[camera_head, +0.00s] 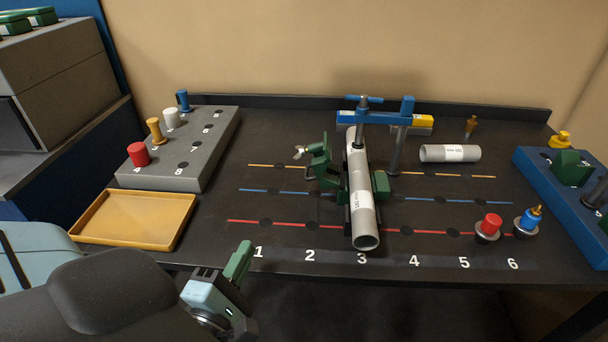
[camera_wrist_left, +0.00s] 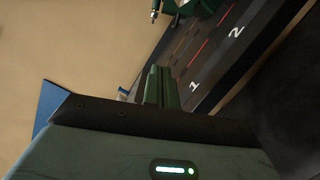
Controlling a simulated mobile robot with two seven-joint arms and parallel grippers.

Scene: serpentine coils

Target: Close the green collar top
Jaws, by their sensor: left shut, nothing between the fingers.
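The green collar (camera_head: 381,186) sits around the lower part of a grey pipe (camera_head: 361,205) near the middle of the table. Its green top (camera_head: 320,162) stands up on the pipe's left side, swung away from the pipe, with a silver wing screw (camera_head: 300,152) at its left. Part of the collar is hidden behind the pipe. In the left wrist view, a green part with a metal screw (camera_wrist_left: 166,8) shows at the top edge. My left gripper (camera_head: 242,258) is shut and empty at the table's front edge, left of and nearer than the collar. Its green fingers (camera_wrist_left: 162,88) are together.
A blue clamp (camera_head: 370,116) stands over the pipe's far end. A yellow tray (camera_head: 134,220) and a grey peg block (camera_head: 200,165) are at left. A loose pipe (camera_head: 450,153), red and blue fittings (camera_head: 488,228) and a blue block (camera_head: 565,200) are at right.

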